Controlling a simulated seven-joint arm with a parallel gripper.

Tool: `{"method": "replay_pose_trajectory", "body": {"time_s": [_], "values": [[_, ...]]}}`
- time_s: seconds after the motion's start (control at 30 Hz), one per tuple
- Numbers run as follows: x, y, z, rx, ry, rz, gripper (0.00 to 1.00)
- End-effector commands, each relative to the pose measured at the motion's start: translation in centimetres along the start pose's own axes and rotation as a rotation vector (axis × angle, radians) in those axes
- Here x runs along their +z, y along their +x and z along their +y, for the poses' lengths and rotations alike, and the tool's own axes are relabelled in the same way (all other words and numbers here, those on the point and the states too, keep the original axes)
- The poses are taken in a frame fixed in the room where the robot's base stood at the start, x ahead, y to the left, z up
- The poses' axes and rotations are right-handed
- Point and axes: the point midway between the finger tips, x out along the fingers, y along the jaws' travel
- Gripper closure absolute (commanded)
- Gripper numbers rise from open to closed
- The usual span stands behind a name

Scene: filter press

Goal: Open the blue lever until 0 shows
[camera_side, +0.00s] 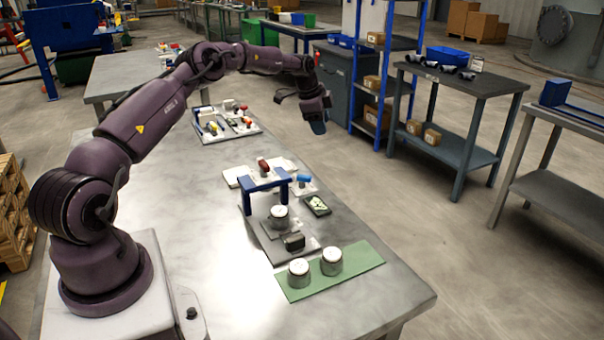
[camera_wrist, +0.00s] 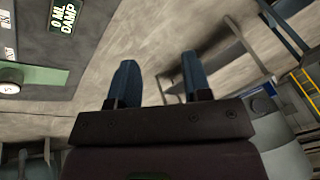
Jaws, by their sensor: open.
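The blue lever (camera_side: 304,178) is small and sits on a pale block at the right of the blue press frame (camera_side: 264,184). A small dark display (camera_side: 317,205) lies beside the frame; in the wrist view the display (camera_wrist: 64,16) reads "0 ML DAMP". My gripper (camera_side: 316,118) is raised well above the table's far right edge, apart from the lever. In the wrist view my gripper (camera_wrist: 158,78) has its two blue fingers spread with nothing between them. The lever cannot be made out in the wrist view.
A red lever (camera_side: 263,165) stands behind the frame. A metal pot (camera_side: 279,217) sits under the frame, and two more (camera_side: 331,261) stand on a green mat (camera_side: 356,264). A tray of small parts (camera_side: 224,122) lies farther back. The table's left front is clear.

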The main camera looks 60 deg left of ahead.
Motion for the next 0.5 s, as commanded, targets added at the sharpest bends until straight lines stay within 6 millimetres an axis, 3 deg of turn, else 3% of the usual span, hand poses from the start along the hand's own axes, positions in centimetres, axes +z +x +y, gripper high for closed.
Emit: {"method": "replay_pose_trajectory", "body": {"time_s": [0.1,0.2,0.37,0.5], "values": [[2.9,-0.1,2.5,0.143,0.066,-0.163,0.55],[4.0,-0.5,3.6,0.216,0.086,-0.232,0.55],[4.5,-0.2,4.4,0.258,0.087,-0.251,0.55],[5.0,1.6,4.9,0.258,0.087,-0.248,0.55]]}}
